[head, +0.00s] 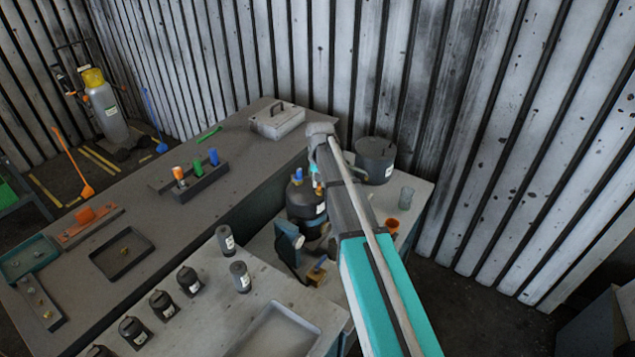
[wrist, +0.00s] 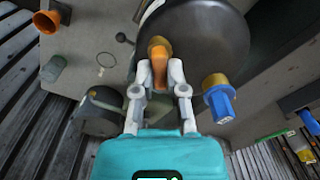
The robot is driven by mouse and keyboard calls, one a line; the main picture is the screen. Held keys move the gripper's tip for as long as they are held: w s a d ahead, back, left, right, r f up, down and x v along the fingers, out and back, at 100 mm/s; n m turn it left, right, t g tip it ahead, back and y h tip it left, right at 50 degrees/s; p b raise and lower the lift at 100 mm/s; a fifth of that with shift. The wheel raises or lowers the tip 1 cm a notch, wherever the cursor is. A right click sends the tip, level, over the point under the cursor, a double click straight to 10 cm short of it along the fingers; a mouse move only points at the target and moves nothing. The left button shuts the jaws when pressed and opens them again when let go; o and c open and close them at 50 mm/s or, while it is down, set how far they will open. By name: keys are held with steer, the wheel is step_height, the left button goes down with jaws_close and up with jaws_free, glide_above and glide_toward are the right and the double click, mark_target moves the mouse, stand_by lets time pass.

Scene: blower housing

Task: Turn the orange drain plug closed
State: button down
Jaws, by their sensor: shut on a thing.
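The orange drain plug (wrist: 159,68) shows in the wrist view at the edge of a dark round housing (wrist: 195,40), with a brass-coloured collar at its top. My gripper (wrist: 158,76) is shut on the plug, one pale finger on each side. The fingers hide part of its sides, and I cannot tell how far it is turned. A blue plug (wrist: 220,104) with a brass collar sits to the right of the gripper on the same housing. In the head view the dark housing (head: 303,203) stands left of my arm, and the grip itself is not clear.
Several dark canisters (head: 188,279) stand on the front bench. A rack (head: 200,180) of coloured pieces is on the left table. A corrugated wall stands behind.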

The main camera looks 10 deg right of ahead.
steer(key=m, duration=0.6)
stand_by(0.4)
steer(key=c, duration=0.7)
jaws_free()
steer(key=shift+r, duration=0.1)
